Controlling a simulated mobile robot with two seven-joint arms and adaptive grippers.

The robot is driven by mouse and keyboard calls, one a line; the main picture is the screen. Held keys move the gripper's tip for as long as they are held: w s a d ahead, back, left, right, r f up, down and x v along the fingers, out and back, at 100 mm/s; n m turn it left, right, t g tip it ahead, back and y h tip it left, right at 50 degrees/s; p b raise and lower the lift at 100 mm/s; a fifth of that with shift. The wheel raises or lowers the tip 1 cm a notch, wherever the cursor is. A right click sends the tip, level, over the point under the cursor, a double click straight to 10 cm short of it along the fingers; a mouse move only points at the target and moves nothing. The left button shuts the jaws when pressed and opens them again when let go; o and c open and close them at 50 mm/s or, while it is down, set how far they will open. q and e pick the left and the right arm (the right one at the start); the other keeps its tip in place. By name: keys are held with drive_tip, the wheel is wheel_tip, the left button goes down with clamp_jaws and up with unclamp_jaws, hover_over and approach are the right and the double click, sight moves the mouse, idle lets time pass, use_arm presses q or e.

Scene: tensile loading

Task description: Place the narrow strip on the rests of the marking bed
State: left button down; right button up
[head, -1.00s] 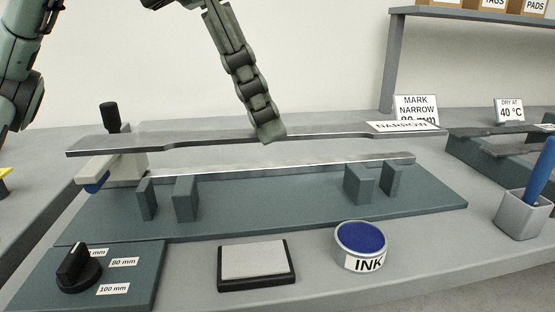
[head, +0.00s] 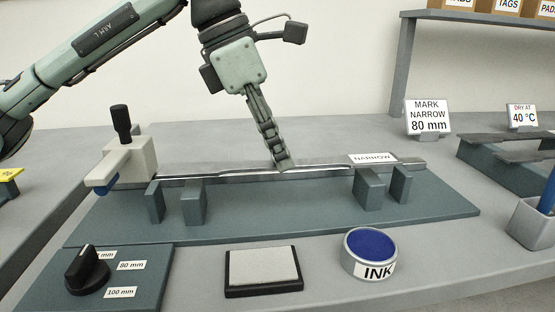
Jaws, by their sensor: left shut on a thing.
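The narrow strip (head: 230,169) is a long grey metal bar with a white "NARROW" label near its right end. It lies lengthwise along the marking bed (head: 280,212), a teal plate with upright rests at left (head: 193,202) and right (head: 369,189). The strip is level with the rest tops; whether it touches them I cannot tell. My left gripper (head: 284,166) comes down from above and is shut on the strip near its middle. Its fingers hide a small part of the strip. My right gripper is out of view.
A pale block with a black handle (head: 125,162) stands at the bed's left end. In front are a dial (head: 86,270), a pad (head: 262,271) and a blue ink tin (head: 370,252). A rack with dark strips (head: 510,155) and a cup (head: 538,222) are at right.

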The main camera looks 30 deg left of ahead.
use_arm(q)
drive_tip(key=shift+f, duration=1.05)
drive_tip(key=shift+f, duration=0.1)
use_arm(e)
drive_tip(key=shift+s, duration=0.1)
use_arm(q)
drive_tip(key=c, duration=1.6)
unclamp_jaws()
drive_tip(key=shift+o, duration=1.2)
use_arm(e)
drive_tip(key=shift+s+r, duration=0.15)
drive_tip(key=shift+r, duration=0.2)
